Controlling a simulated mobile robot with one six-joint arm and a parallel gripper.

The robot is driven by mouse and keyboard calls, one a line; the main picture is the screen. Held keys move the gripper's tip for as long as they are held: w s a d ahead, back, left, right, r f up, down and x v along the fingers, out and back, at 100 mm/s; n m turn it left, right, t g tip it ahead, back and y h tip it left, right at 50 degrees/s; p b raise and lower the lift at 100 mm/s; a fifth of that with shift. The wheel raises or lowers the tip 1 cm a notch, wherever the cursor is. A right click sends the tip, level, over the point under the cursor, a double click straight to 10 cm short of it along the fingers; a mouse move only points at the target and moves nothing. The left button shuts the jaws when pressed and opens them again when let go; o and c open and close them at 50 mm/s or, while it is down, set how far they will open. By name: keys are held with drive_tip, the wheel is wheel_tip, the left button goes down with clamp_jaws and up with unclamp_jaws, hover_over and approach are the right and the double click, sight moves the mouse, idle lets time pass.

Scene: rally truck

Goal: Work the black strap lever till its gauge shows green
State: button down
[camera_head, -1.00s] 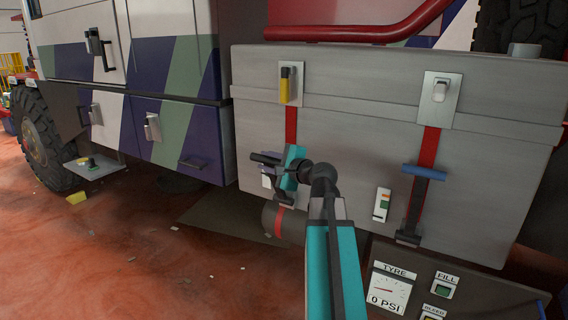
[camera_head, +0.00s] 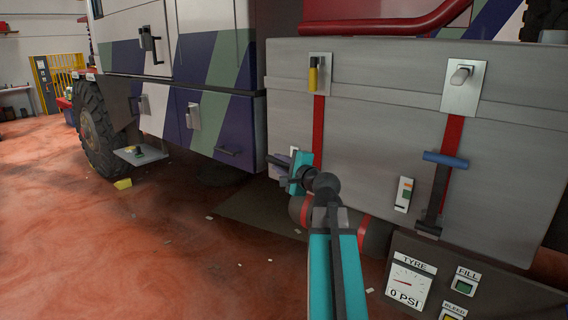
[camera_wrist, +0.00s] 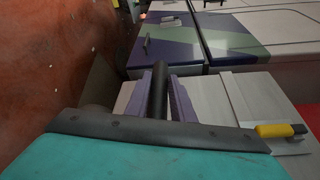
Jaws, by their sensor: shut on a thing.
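My gripper (camera_head: 284,171) is shut on the black strap lever (camera_head: 277,161) at the lower left of the grey box. In the wrist view the lever's dark round bar (camera_wrist: 159,88) lies between my two purple fingers (camera_wrist: 178,100). The lever's red strap (camera_head: 319,123) runs down from a plate with a yellow-and-black handle (camera_head: 314,74). A small pale plate (camera_head: 293,151), likely the gauge, shows just above my gripper. My arm hides most of it, and I cannot read its colour.
The grey box (camera_head: 390,130) also carries a second red strap with a blue-handled lever (camera_head: 445,159) and its own gauge (camera_head: 404,194). A tyre panel (camera_head: 409,281) stands at the lower right. A step (camera_head: 142,155) juts out at left. The red floor is mostly open.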

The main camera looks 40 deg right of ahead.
drive_tip(key=shift+s+d+f, duration=0.15)
drive_tip(key=shift+d, duration=0.1)
drive_tip(key=c, duration=1.8)
unclamp_jaws()
drive_tip(key=shift+o, duration=1.3)
drive_tip(key=shift+d, duration=0.25)
drive_tip(key=shift+a, duration=0.15)
drive_tip(key=shift+s, duration=0.2)
